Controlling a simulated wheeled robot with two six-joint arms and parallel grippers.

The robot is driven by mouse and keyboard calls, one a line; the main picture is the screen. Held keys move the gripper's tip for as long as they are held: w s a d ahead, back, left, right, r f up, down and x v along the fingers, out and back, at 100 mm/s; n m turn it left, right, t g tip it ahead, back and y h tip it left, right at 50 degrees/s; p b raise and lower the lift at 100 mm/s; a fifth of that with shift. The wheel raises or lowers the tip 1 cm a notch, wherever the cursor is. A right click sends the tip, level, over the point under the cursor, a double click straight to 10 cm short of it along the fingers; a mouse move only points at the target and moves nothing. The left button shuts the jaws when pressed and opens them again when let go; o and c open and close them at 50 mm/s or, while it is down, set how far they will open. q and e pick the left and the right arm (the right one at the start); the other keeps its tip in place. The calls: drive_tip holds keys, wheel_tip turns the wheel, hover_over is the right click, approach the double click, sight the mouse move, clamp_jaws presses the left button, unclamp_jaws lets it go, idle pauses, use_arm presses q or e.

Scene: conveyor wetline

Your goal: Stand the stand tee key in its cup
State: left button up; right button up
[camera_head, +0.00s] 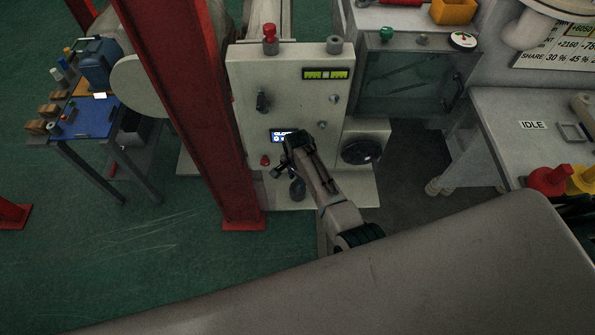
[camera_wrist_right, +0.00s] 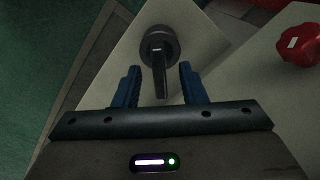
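In the right wrist view a dark round cup-like piece (camera_wrist_right: 158,42) sits on a pale plate. A narrow dark bar (camera_wrist_right: 160,78) reaches from it toward me; I take it for the tee key, but cannot tell how deep it sits in the round piece. My right gripper (camera_wrist_right: 158,74) is open, its blue fingers on either side of the bar with a gap on both sides. In the head view my right gripper (camera_head: 279,172) is low in front of the panel, beside a small dark round piece (camera_head: 297,189). My left gripper is not in view.
The pale control panel (camera_head: 240,110) stands close behind my right arm. A red post (camera_head: 215,130) rises to its left. A dark round fitting (camera_head: 361,152) is on the right. A red part (camera_wrist_right: 297,46) shows in the wrist view.

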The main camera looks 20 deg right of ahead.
wheel_tip(320, 180, up, 10)
idle(0.4)
idle(0.3)
drive_tip(key=s+d+n+t, duration=0.1)
drive_tip(key=s+d+n, duration=0.2)
drive_tip(key=s+d, duration=0.5)
drive_tip(key=s+d+r+n+t, duration=0.1)
drive_tip(key=s+r+n, duration=0.45)
drive_tip(key=s, duration=0.55)
drive_tip(key=s+d+r+n+t, duration=0.2)
drive_tip(key=s+r+n, duration=0.35)
drive_tip(key=s, duration=0.65)
wheel_tip(320, 180, down, 29)
drive_tip(key=d+m+g+h, duration=0.1)
drive_tip(key=d+g, duration=0.1)
drive_tip(key=s+d+f, duration=0.1)
drive_tip(key=s+f, duration=1.7)
drive_tip(key=f, duration=0.2)
drive_tip(key=shift+d+g, duration=0.35)
drive_tip(key=shift+g, duration=0.05)
